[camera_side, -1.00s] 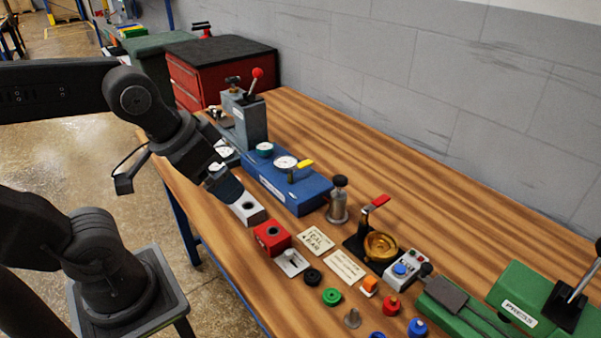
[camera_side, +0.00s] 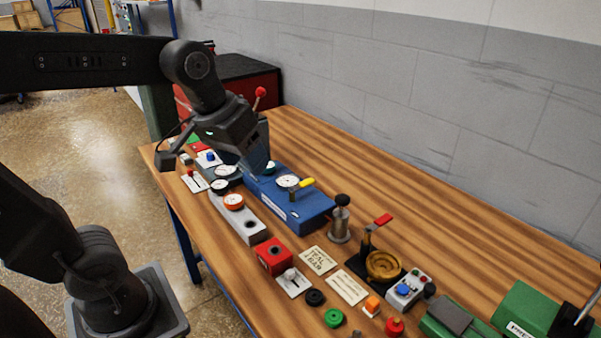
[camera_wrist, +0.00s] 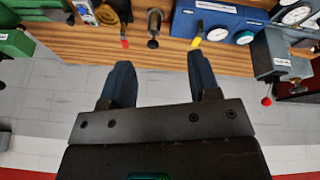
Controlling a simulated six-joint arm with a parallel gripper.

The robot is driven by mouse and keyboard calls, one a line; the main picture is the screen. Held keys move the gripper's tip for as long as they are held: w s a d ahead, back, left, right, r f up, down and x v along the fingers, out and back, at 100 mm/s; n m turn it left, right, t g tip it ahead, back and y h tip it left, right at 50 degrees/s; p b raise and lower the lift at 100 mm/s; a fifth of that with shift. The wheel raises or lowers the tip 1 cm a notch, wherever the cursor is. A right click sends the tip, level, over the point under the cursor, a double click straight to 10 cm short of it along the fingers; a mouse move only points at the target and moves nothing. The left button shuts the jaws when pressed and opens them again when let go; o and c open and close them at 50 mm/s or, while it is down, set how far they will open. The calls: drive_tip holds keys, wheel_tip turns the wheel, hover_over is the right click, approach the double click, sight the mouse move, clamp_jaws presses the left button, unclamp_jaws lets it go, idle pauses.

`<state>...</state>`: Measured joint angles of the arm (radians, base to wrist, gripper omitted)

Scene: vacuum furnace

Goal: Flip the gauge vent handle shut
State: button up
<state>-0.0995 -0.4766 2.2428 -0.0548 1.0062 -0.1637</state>
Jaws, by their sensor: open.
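The yellow handle (camera_side: 307,182), which I take to be the gauge vent handle, sits on a small valve beside a white-faced gauge (camera_side: 288,181) on the blue block (camera_side: 310,207). The handle points out to the right, roughly level. In the wrist view the yellow handle (camera_wrist: 198,29) shows just beyond the tip of the right finger, beside the gauge (camera_wrist: 217,34). My gripper (camera_side: 258,168) hangs over the far end of the blue block, left of the handle, and partly hides a teal gauge. In the wrist view my gripper (camera_wrist: 160,70) has its fingers apart with nothing between them.
A grey lever unit with a red knob (camera_side: 260,92) stands behind my gripper. A grey block (camera_side: 252,229) with an orange gauge lies in front of the blue block. A black-knobbed cylinder (camera_side: 340,220) and a red handle (camera_side: 383,220) stand to the right. The bench behind is clear.

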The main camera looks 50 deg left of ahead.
drive_tip(key=w+a+n, duration=0.1)
drive_tip(key=w, duration=0.2)
drive_tip(key=w+a+n+g, duration=0.1)
drive_tip(key=w+a+n, duration=0.1)
drive_tip(key=w, duration=0.1)
drive_tip(key=w+a+r+n, duration=0.1)
drive_tip(key=w+a, duration=0.1)
drive_tip(key=w, duration=0.2)
drive_tip(key=shift+n+g+h, duration=0.3)
drive_tip(key=shift+n+g, duration=0.1)
drive_tip(key=c, duration=0.6)
drive_tip(key=w+a+n, duration=0.1)
drive_tip(key=w, duration=0.1)
drive_tip(key=w+a+f+n, duration=0.1)
drive_tip(key=w+a, duration=0.1)
drive_tip(key=w+a+n+g+h, duration=0.1)
drive_tip(key=w+a, duration=0.1)
drive_tip(key=shift+w+a+f, duration=0.15)
drive_tip(key=shift+a+f, duration=0.05)
drive_tip(key=shift+f, duration=0.2)
clamp_jaws()
drive_tip(key=w+a+f+n+h, duration=0.1)
drive_tip(key=w+a+f+n, duration=0.2)
drive_tip(key=w+a+f, duration=0.1)
drive_tip(key=w+a+f+n+g+h, duration=0.1)
drive_tip(key=w+a+f+n, duration=0.3)
drive_tip(key=a, duration=0.5)
wheel_tip(320, 180, down, 2)
drive_tip(key=shift+a+f+h, duration=0.2)
drive_tip(key=shift+h, duration=0.1)
